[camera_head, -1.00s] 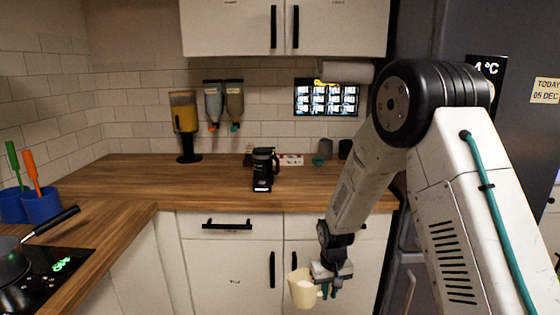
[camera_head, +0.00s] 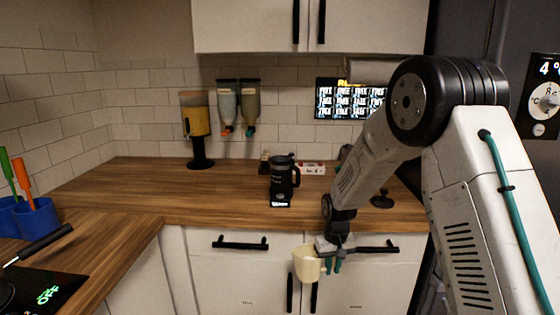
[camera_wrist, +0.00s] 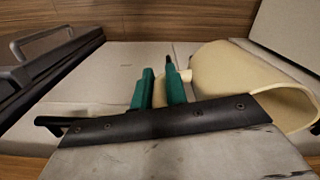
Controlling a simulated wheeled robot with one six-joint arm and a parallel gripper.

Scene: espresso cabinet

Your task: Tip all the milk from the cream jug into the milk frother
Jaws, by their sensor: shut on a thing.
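The cream jug (camera_head: 307,264) is a cream-coloured vessel held in front of the drawers, below the counter edge. My gripper (camera_head: 332,262) is shut on its handle side, to the right of the jug. In the wrist view the jug (camera_wrist: 235,75) lies to the right of the green fingers (camera_wrist: 160,88), which close at its handle. The milk inside cannot be made out now. The milk frother (camera_head: 281,178), a black jug-like device with a handle and a small lit display, appears to be the one standing on the counter, up and left of my gripper.
The wooden counter (camera_head: 225,207) has free room left of the frother. A juice dispenser (camera_head: 197,125) stands at the back, with wall dispensers (camera_head: 238,105) beside it. A small white-red box (camera_head: 311,168) lies behind the frother. Drawer handles (camera_head: 240,243) stick out below the counter.

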